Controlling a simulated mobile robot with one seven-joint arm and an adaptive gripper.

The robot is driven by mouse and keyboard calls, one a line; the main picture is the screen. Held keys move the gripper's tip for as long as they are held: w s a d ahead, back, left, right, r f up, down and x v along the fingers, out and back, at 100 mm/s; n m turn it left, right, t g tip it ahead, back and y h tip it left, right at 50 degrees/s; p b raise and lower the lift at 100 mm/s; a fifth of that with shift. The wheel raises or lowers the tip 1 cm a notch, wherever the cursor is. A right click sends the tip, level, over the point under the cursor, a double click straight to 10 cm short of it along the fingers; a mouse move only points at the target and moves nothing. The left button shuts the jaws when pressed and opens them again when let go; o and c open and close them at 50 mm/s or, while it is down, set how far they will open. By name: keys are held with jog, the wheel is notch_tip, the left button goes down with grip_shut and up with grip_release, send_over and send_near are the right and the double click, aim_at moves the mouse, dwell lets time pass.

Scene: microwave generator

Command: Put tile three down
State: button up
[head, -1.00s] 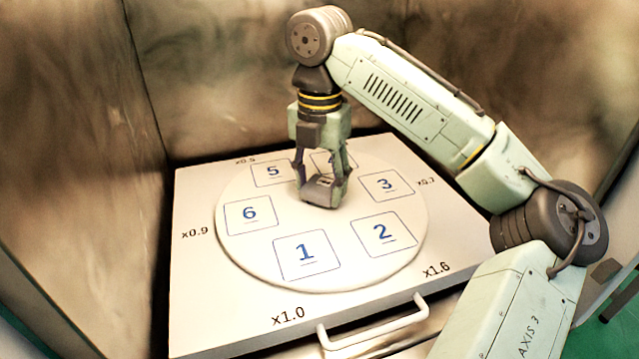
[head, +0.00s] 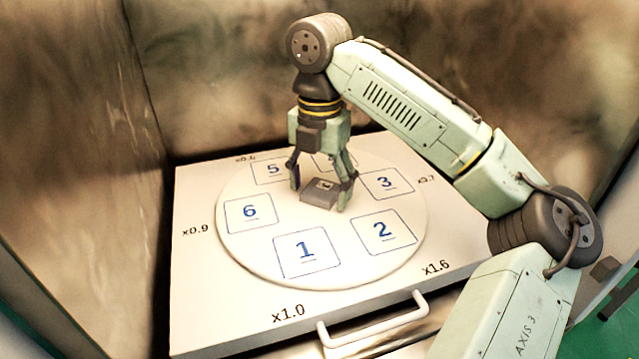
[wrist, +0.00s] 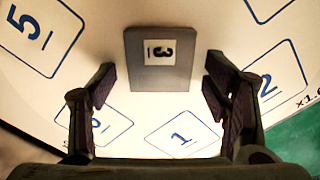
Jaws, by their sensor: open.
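Tile three (head: 317,196) is a grey block with a white label marked 3. In the head view it lies at the middle of the white round plate (head: 270,272), off the printed numbered squares. The wrist view shows the tile (wrist: 160,80) flat, with its label facing up. My gripper (head: 320,190) is open just above the plate, with one finger on each side of the tile. In the wrist view a gap shows between the tile and each finger of my gripper (wrist: 160,86).
The plate has printed squares around its rim; square 3 (head: 386,183) is right of the tile, and square 2 (head: 384,232) is nearer the front. The plate sits on a white tray (head: 200,310) with a front handle (head: 375,325). Brown metal walls (head: 80,120) enclose the tray.

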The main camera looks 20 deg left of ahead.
aim_at(320, 192)
notch_tip(320, 192, up, 8)
jog(key=shift+p, duration=0.4)
jog(key=shift+d, duration=0.1)
